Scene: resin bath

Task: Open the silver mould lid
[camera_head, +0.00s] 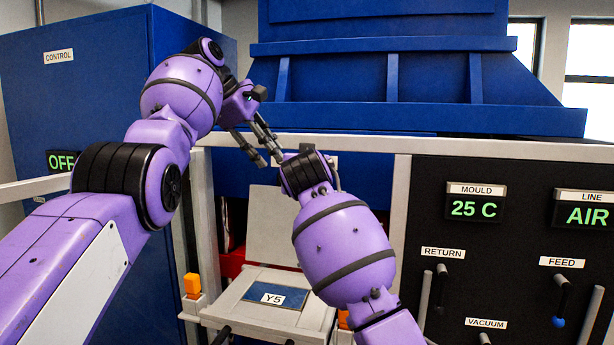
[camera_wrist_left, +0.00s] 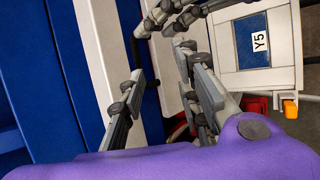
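The mould is a pale silver-grey box (camera_head: 232,312) with a blue face marked Y5 (camera_head: 289,299). It also shows in the left wrist view (camera_wrist_left: 284,78). A plain pale panel (camera_head: 272,222) stands upright behind it and looks like the lid, raised; my right arm covers part of it. My left gripper (camera_head: 269,160) is above the panel with its fingers apart and nothing between them. The left wrist view shows its fingers spread too (camera_wrist_left: 160,115). My right gripper is hidden behind its wrist in the head view; grey finger parts show at the top of the left wrist view.
A white rail (camera_head: 370,144) crosses behind the arms, below a large blue hopper (camera_head: 400,80). A blue control cabinet (camera_head: 80,90) stands left. A black panel with displays and levers (camera_head: 500,240) stands right. An orange block (camera_head: 192,284) sits beside the mould.

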